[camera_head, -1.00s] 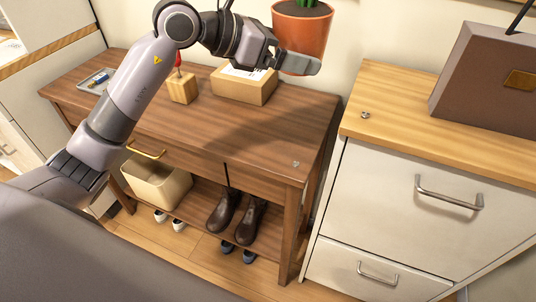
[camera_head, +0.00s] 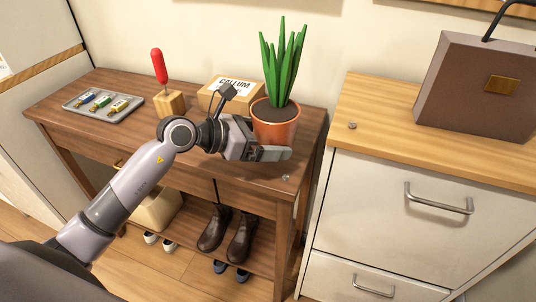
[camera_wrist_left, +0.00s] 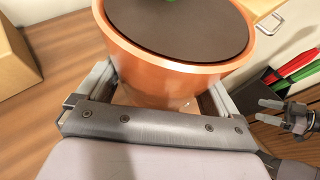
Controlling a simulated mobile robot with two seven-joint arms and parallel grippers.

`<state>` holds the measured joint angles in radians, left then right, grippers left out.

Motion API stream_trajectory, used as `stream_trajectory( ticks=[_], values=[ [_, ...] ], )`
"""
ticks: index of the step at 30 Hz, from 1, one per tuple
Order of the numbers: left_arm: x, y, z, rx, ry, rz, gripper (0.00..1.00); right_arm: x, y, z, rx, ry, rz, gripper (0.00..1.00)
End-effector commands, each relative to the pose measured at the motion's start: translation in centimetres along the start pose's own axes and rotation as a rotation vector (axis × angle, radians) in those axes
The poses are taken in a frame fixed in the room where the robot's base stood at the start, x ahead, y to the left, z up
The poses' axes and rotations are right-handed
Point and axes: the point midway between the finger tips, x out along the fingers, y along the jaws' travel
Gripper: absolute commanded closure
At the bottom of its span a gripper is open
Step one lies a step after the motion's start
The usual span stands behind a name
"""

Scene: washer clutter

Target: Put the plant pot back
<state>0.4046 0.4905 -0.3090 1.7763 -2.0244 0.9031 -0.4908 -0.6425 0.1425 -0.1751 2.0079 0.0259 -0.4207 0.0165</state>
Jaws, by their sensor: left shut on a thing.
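The plant pot (camera_head: 275,126) is orange terracotta with dark soil and upright green leaves. It is upright at the right end of the brown wooden table (camera_head: 225,165). My left gripper (camera_head: 268,152) is shut on the pot, with its fingers on either side of it. In the left wrist view the pot (camera_wrist_left: 165,62) fills the space between the fingers. The pot's base is mostly hidden, so I cannot tell whether it touches the tabletop. My right gripper (camera_wrist_left: 268,111) shows at the right of the wrist view, fingers apart and empty.
A cardboard box (camera_head: 224,91), a wooden block (camera_head: 170,104) with a red-handled tool, and a grey tray (camera_head: 103,105) stand left of the pot. Small metal pieces lie near the table corner (camera_head: 286,178) and on the cabinet (camera_head: 352,126). A brown case (camera_head: 480,90) stands right.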

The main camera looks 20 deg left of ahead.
Motion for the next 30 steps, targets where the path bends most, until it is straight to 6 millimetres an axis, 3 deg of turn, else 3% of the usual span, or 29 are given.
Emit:
stream_trajectory(
  ticks=[10,24,25,30],
  values=[
    [1.5,0.0,-3.6,-0.001,-0.005,0.002,0.69,0.3,0.1,0.4,-0.006,-0.003,-0.003,0.40],
    [1.8,0.1,-4.3,0.002,-0.005,0.002,0.69,0.5,0.1,0.5,-0.005,-0.002,-0.004,0.40],
    [1.8,0.0,-4.5,0.000,0.000,0.000,0.00,0.5,0.1,0.4,-0.005,-0.003,-0.004,0.40],
    [1.8,0.0,-4.5,0.000,0.001,0.000,0.00,0.4,0.1,0.4,-0.005,-0.003,-0.005,0.40]
  ],
)
